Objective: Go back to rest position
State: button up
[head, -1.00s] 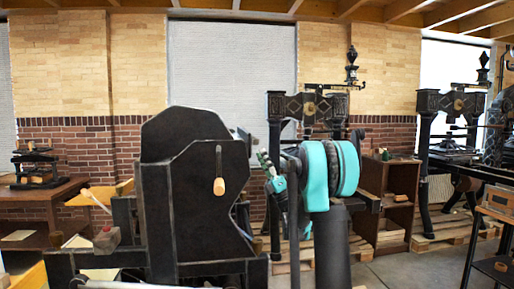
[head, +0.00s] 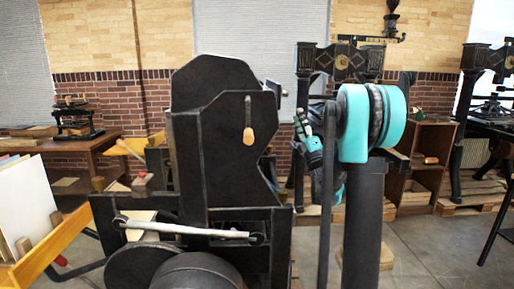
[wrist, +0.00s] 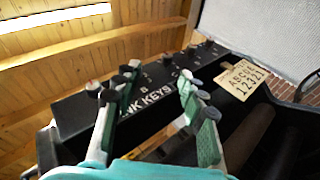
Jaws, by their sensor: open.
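Past the fingers is a black panel (wrist: 70,130) lettered "INK KEYS", with several black knobs. I cannot tell whether the fingertips touch the panel.
A cabinet (head: 430,150) and another black press (head: 490,100) stand at right. A table (head: 85,155) with a small press stands at left. Open floor (head: 430,255) lies at lower right. A plate with letters (wrist: 240,80) shows in the wrist view.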

jog(key=s+d+f+m+g+h, duration=0.2)
jog(key=s+f+m+g+h, duration=0.4)
jog(key=f+m, duration=0.4)
jog(key=s+d+f+m+g+h, duration=0.1)
jog(key=s+f+m+g+h, duration=0.45)
jog(key=f+m, duration=0.5)
jog(key=s+a+f+m+g, duration=0.1)
jog(key=s+f+g, duration=0.2)
jog(key=s+f, duration=0.4)
jog(key=s+a+f+m+g, duration=0.1)
jog(key=s+a+f+g, duration=0.1)
jog(key=s+f, duration=0.5)
jog(key=s+a+f+m+g+y, duration=0.1)
jog(key=s+f+g, duration=0.4)
jog(key=s, duration=0.8)
jog(key=shift+s+a+f+m, duration=0.15)
jog(key=shift+a+f+m, duration=0.3)
jog(key=shift+f, duration=0.45)
jog(key=shift+a, duration=0.1)
